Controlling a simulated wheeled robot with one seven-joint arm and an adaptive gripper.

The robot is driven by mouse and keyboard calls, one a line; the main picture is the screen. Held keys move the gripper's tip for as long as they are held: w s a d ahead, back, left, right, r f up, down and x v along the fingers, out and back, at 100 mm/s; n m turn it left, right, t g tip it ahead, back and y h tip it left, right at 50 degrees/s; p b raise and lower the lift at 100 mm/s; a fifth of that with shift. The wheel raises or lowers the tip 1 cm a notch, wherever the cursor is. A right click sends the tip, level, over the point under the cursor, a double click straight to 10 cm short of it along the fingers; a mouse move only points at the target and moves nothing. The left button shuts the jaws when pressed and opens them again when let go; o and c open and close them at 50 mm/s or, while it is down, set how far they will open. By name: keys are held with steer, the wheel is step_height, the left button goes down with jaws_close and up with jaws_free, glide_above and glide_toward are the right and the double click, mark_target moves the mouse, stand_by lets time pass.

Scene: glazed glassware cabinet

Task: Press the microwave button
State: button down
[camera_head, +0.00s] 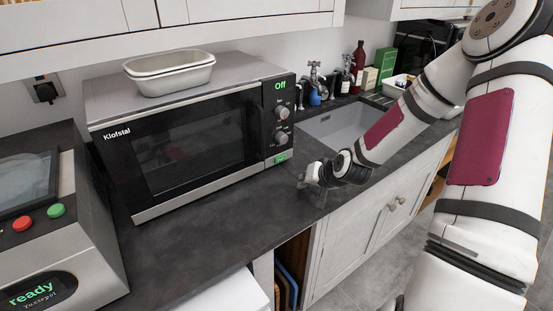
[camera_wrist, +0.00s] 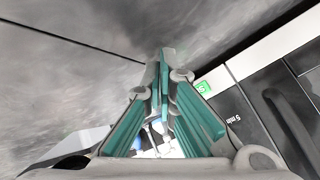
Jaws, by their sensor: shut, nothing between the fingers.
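The microwave (camera_head: 190,150), marked Klofstal, stands on the dark counter. Its display (camera_head: 280,86) reads "Off" in green. Below it are an upper knob (camera_head: 281,112) and a lower knob (camera_head: 281,137), then a small green button (camera_head: 281,158) at the panel's bottom. My gripper (camera_head: 303,181) is shut and empty, in front of and to the right of the button, apart from it. In the wrist view, my gripper's green-padded fingers (camera_wrist: 164,60) meet at their tips.
A rectangular dish (camera_head: 170,73) sits on the microwave. A second appliance (camera_head: 50,240) reading "ready" stands at left, with a red button (camera_head: 22,223) and a green button (camera_head: 56,210). A sink (camera_head: 345,122) and bottles are behind my gripper. Counter before the microwave is clear.

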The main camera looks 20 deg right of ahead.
mark_target(280, 159)
steer(key=shift+w, duration=0.1)
stand_by(0.3)
steer(key=w+b, duration=0.1)
steer(key=w, duration=0.1)
steer(key=w+a+b, duration=0.1)
steer(key=w+b, duration=0.2)
steer(key=w, duration=0.2)
steer(key=shift+w+a+f, duration=0.1)
steer(key=shift+a, duration=0.05)
steer(key=shift+w+a+b, duration=0.15)
steer(key=shift+w+b, duration=0.3)
steer(key=shift+w, duration=0.25)
steer(key=shift+w, duration=0.15)
stand_by(0.8)
steer(key=shift+w+a, duration=0.1)
steer(key=shift+w, duration=0.1)
